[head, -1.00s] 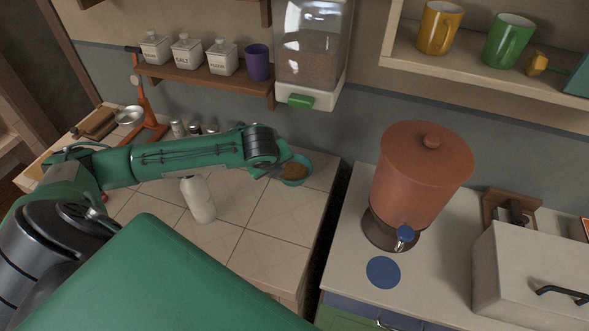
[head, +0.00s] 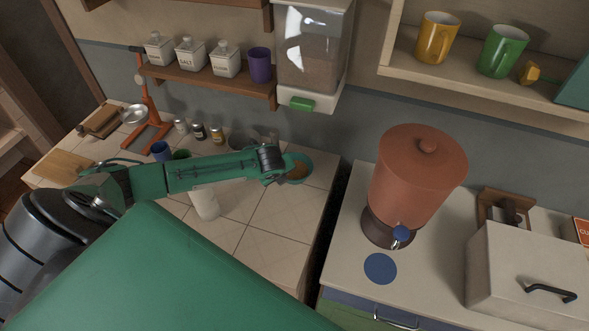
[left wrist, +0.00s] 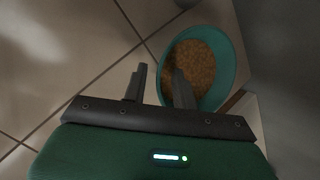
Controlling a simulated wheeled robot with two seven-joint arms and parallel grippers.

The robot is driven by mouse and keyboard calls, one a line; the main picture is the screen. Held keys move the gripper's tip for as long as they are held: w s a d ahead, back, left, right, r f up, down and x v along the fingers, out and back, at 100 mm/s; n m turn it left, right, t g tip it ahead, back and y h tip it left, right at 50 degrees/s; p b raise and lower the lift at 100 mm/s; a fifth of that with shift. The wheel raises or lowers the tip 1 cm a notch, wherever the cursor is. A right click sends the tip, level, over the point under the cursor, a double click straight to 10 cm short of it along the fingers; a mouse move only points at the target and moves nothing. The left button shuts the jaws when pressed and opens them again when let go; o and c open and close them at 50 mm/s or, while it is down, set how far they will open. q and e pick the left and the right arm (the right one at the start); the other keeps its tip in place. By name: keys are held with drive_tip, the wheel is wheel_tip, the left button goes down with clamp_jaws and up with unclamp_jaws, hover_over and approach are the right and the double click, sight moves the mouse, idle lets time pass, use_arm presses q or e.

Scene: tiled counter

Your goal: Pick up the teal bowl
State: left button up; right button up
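The teal bowl (head: 306,171) stands on the tiled counter below the grain dispenser, filled with brown grain. It also shows in the left wrist view (left wrist: 238,75), at the upper right. My left gripper (left wrist: 160,78) is open, its two dark fingers apart. One finger overlaps the bowl's left part in that view and the other lies left of the rim; whether they touch it I cannot tell. In the head view my left gripper (head: 283,176) is mostly hidden by its own wrist, beside the bowl. My right gripper is not in view.
A grain dispenser (head: 310,50) hangs above the bowl. A terracotta urn (head: 418,180) is across the gap at right.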

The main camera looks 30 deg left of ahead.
use_arm(q)
drive_tip(key=shift+w+f, duration=0.1)
drive_tip(key=shift+f, duration=0.1)
clamp_jaws()
drive_tip(key=shift+r, duration=0.1)
